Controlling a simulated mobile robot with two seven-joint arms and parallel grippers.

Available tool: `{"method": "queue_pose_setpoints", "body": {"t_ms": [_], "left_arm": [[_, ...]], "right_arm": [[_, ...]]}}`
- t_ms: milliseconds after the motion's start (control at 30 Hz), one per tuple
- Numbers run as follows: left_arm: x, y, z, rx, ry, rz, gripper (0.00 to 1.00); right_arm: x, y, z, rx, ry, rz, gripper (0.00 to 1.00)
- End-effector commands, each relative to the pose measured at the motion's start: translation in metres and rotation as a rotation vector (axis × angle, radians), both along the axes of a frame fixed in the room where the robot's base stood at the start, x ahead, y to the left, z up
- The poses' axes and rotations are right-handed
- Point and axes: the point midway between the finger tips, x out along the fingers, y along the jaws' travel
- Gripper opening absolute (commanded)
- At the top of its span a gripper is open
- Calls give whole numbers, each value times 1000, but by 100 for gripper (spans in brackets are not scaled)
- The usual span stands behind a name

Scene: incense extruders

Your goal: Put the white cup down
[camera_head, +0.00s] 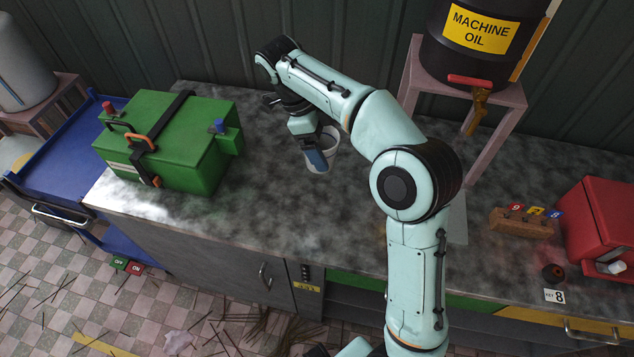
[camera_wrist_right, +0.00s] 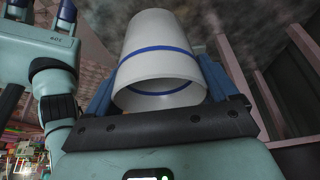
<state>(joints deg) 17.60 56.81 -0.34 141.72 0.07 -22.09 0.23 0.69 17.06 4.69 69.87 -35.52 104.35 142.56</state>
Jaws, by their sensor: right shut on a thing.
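The white cup (camera_head: 331,143) is in my right gripper (camera_head: 316,152), over the grey counter (camera_head: 270,215) to the right of the green box. In the right wrist view the cup (camera_wrist_right: 160,48) is white with a blue stripe, and one end with an inner blue line faces the camera. The blue fingers of my right gripper (camera_wrist_right: 160,90) press on both sides of it. In the head view one finger hides part of the cup. I cannot tell whether its base touches the counter.
A green box (camera_head: 170,135) with a strap stands left on the counter. A black machine oil drum (camera_head: 475,60) sits on a pink stand at the back right. A red box (camera_head: 600,225) and a wooden block (camera_head: 520,222) are at right. The counter around the cup is clear.

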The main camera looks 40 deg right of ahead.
Motion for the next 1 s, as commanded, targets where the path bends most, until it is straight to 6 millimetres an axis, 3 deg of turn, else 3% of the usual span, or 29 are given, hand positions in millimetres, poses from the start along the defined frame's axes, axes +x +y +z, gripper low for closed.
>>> {"method": "queue_pose_setpoints", "body": {"t_ms": [33, 200, 400, 667, 900, 1000], "left_arm": [[-5, 0, -8, 0, 7, 0, 43], [-10, 0, -18, 0, 12, 0, 43], [-13, 0, -23, 0, 15, 0, 43], [-13, 0, -25, 0, 15, 0, 43], [-15, 0, -28, 0, 17, 0, 43], [-15, 0, -28, 0, 17, 0, 43]], "right_arm": [[-2, 0, -19, 0, 7, 0, 49], [-2, 0, -65, 0, 7, 0, 49], [-1, 0, -104, 0, 3, 0, 49], [0, 0, -123, 0, 0, 1, 49], [0, 0, -156, 0, 1, 1, 49], [0, 0, -157, 0, -2, -1, 49]]}}
